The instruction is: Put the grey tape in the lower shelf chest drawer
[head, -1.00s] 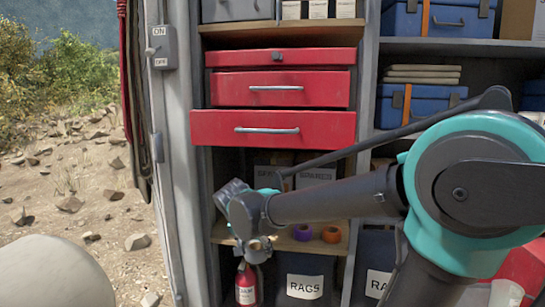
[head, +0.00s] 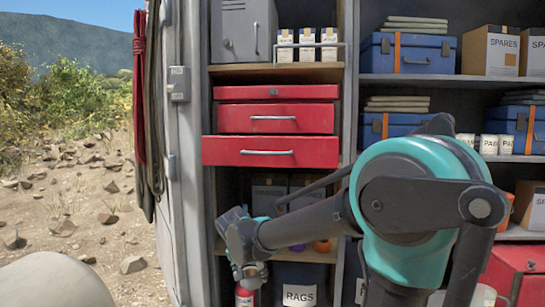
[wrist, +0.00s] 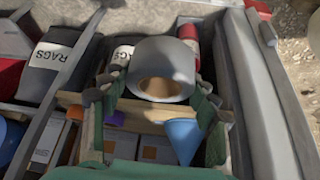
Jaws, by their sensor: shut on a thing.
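The grey tape (wrist: 162,82), a wide roll with a brown core, is between the fingers of my gripper (wrist: 158,90) in the wrist view. My gripper is shut on it. In the head view my gripper (head: 250,274) hangs low in front of the left bay, and the tape cannot be made out there. The red drawer chest (head: 275,92) stands above, in the same bay. Its lower drawer (head: 300,157) juts out past the others and looks open; its inside is hidden from this angle. The drawers above look shut or nearly so.
A purple tape (head: 297,247) and an orange tape (head: 321,246) lie on the shelf below the chest, partly behind my arm. A RAGS bin (head: 300,275) and a red extinguisher (head: 244,296) stand below. A blue cone (wrist: 184,138) shows in the wrist view.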

